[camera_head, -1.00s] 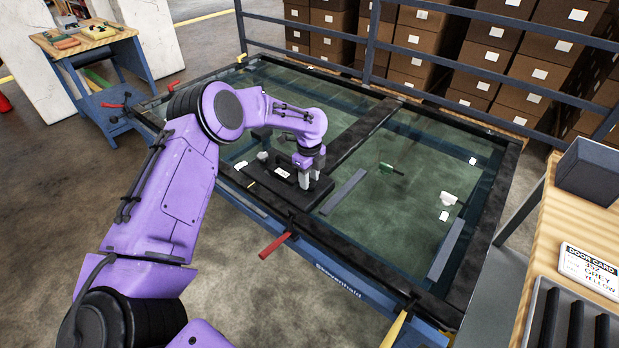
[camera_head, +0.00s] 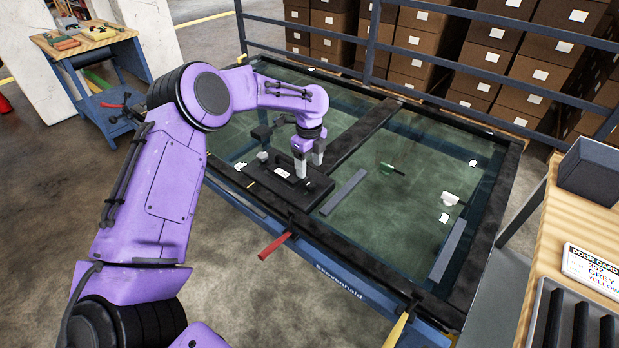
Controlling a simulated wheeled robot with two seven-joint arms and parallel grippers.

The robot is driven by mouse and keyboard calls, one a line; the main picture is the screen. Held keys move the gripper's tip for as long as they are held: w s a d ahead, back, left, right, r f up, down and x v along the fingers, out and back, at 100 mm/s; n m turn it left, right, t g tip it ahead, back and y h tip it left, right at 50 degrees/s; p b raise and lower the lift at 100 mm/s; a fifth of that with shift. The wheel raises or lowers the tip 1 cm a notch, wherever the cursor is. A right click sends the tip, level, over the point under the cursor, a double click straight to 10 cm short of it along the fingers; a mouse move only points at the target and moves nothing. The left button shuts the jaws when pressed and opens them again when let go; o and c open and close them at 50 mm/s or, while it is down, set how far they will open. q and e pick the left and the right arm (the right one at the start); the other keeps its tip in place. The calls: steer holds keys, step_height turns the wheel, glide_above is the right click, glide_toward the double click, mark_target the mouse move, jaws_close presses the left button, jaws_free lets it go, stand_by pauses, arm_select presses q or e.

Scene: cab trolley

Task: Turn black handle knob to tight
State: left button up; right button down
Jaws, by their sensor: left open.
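A black plate (camera_head: 318,192) with black raised parts and a small white label lies on the near left of the glass-topped trolley frame (camera_head: 440,297). A dark upright part (camera_head: 262,134) stands just behind it. I cannot tell for sure which black part is the handle knob. My left gripper (camera_head: 310,163) points down just over the black plate, its two pale fingers apart with nothing seen between them. The fingers hide part of the plate, and I cannot tell if they touch it. My right gripper is out of view.
A red lever (camera_head: 275,245) and a yellow lever (camera_head: 396,329) stick out from the trolley's near edge. A green-handled item (camera_head: 388,168) lies on the glass. Blue rails (camera_head: 450,55) and stacked cartons (camera_head: 505,60) stand behind. A wooden bench (camera_head: 560,215) is at right.

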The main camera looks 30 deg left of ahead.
mark_target(309, 181)
arm_select(q)
step_height(309, 181, up, 5)
steer(key=shift+f, duration=0.15)
stand_by(0.4)
